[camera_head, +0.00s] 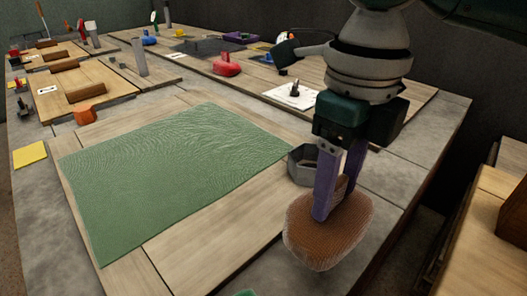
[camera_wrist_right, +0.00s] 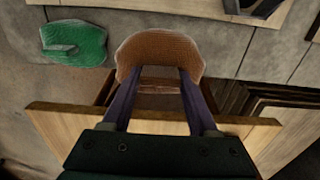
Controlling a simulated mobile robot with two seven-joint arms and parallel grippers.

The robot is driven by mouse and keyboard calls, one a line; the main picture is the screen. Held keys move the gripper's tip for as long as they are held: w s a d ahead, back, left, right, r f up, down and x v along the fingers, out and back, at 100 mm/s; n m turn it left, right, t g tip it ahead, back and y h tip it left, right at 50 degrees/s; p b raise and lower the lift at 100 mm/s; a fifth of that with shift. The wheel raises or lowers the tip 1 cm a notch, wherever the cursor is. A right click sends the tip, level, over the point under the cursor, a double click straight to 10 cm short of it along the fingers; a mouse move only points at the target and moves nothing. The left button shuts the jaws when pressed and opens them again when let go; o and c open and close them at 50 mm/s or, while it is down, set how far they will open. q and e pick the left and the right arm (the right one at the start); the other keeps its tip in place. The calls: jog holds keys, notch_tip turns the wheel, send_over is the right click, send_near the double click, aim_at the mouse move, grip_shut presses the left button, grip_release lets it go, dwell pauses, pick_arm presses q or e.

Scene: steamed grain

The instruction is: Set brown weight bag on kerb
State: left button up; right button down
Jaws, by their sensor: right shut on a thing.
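The brown weight bag (camera_head: 312,244) has a woven surface and hangs from my right gripper (camera_head: 333,203), whose purple fingers are shut on its upper part. In the right wrist view the bag (camera_wrist_right: 160,48) lies between the fingertips of my right gripper (camera_wrist_right: 157,78). The bag appears held above the grey stone kerb (camera_head: 400,180) near the front right corner of the wooden worktop; I cannot tell the gap beneath it. My left gripper is not in view.
A green cloth (camera_head: 170,175) covers much of the near board. A grey hexagonal ring (camera_head: 301,165) stands just behind the bag. A green bag (camera_wrist_right: 75,45) lies on stone. A wooden cabinet (camera_head: 500,210) is at right. Red (camera_head: 227,64) and orange (camera_head: 84,115) objects sit farther off.

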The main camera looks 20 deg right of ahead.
aim_at(327, 225)
jog(key=shift+f+b, duration=1)
jog(key=shift+f, duration=2.65)
jog(key=shift+f, duration=0.15)
jog(key=shift+c, duration=0.8)
grip_release()
